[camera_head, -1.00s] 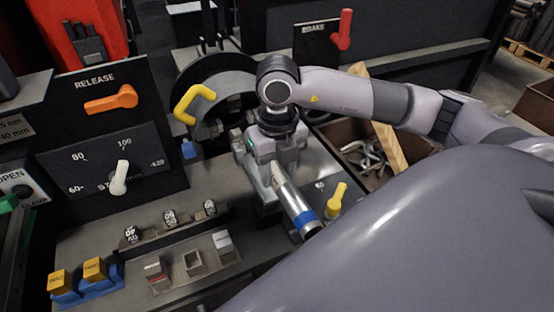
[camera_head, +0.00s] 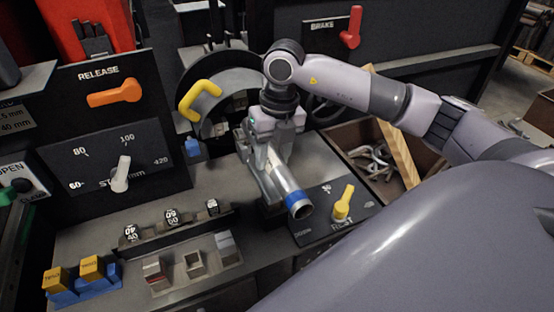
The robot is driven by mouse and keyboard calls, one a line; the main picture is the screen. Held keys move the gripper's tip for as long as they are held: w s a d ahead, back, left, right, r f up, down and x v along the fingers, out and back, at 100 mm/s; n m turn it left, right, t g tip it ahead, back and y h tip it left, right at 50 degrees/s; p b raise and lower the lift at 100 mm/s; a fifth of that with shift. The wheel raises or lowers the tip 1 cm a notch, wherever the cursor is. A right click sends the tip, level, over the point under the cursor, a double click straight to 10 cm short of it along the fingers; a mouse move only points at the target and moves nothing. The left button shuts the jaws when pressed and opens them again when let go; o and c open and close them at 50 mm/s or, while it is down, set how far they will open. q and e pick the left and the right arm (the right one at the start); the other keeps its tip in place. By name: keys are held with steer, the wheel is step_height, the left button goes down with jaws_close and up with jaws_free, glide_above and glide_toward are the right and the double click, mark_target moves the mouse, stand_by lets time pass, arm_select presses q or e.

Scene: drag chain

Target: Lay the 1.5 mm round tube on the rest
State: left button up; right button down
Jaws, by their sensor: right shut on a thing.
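The round tube (camera_head: 281,178) is silver with a blue band near its open front end. My right gripper (camera_head: 266,158) is shut on it from above, over the machine bed, and the tube slants down toward the lower right. The wall thickness cannot be read. A plate (camera_head: 316,232) lettered REST carries a yellow lever (camera_head: 342,204), just right of the tube's front end. A dark block (camera_head: 271,213) shows under the tube; I cannot tell whether they touch. My left gripper is not in view.
A yellow handle (camera_head: 199,99) and dark ring stand behind. An orange RELEASE lever (camera_head: 114,95) and a dial (camera_head: 121,175) are at left. Numbered blocks (camera_head: 172,217), small square holders (camera_head: 195,263) and yellow blocks (camera_head: 91,267) line the front. A bin (camera_head: 352,138) is at right.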

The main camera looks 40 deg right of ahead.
steer(key=shift+w+d+f+b, duration=0.1)
steer(key=shift+w+f+b, duration=0.05)
steer(key=shift+w, duration=0.4)
steer(key=shift+w+d+f+b, duration=0.1)
steer(key=shift+w+d+f, duration=0.1)
steer(key=shift+w, duration=0.3)
steer(key=shift+w+d+f+b, duration=0.1)
steer(key=shift+w+f+b, duration=0.05)
steer(key=shift+w, duration=0.4)
steer(key=shift+w+f, duration=0.1)
steer(key=shift+f, duration=0.15)
steer(key=shift+f+b, duration=0.5)
steer(key=shift+f, duration=0.05)
steer(key=c, duration=0.5)
jaws_free()
steer(key=shift+c, duration=0.2)
steer(key=r, duration=0.7)
steer(key=shift+d, duration=0.4)
